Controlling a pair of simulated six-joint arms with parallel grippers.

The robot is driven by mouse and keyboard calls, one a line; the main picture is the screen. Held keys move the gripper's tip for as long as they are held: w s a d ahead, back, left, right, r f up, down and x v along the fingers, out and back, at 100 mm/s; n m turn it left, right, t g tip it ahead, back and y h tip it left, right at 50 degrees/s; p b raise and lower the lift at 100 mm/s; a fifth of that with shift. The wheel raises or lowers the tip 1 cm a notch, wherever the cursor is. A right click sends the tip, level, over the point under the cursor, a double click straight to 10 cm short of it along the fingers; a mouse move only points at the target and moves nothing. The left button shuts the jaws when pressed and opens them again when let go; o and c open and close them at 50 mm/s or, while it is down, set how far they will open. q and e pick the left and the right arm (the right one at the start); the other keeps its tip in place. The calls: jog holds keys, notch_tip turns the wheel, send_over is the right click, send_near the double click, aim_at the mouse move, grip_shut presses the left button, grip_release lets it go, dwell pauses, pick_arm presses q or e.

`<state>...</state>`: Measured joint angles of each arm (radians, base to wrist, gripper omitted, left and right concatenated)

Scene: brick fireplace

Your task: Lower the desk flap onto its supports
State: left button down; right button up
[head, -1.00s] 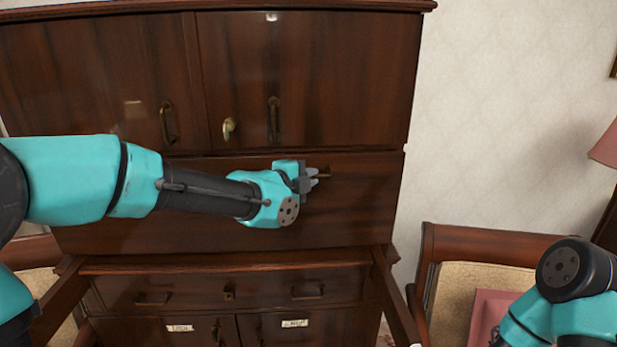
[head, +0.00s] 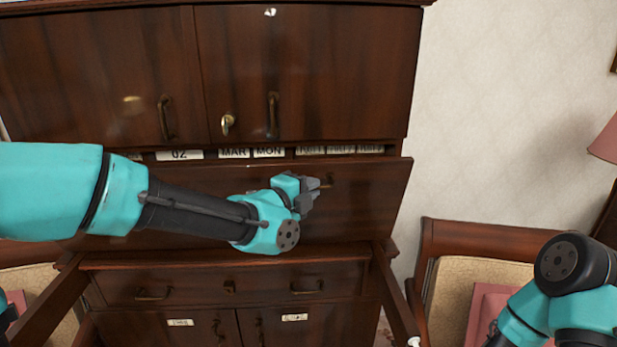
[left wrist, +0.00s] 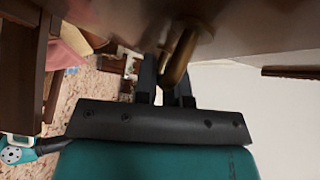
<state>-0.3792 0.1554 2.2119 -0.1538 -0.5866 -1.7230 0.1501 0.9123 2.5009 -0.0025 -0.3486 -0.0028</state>
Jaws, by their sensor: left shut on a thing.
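The dark wood desk flap (head: 375,200) is tilted a little forward from the cabinet, its top edge apart from the upper doors. My left gripper (head: 318,186) is shut on the flap's small brass handle, right of the flap's middle. The brass handle (left wrist: 180,55) shows between the fingers in the left wrist view. Two wooden supports stick out below the flap: the left support (head: 52,300) and the right support (head: 395,300). Of my right arm only teal and black links show at the lower right; its gripper is out of view.
The cabinet's upper doors (head: 310,70) are shut, with a key in the lock (head: 228,124). Labelled compartments (head: 268,152) show in the gap above the flap. A drawer (head: 235,287) lies below. A chair (head: 455,240) stands at the right.

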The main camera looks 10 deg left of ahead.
pick_arm(q)
jog(key=s+d+f, duration=0.2)
jog(key=s+f, duration=0.4)
jog(key=s, duration=0.2)
jog(key=shift+d+f, duration=0.1)
jog(key=c, duration=1.2)
grip_release()
jog(key=shift+w, duration=0.1)
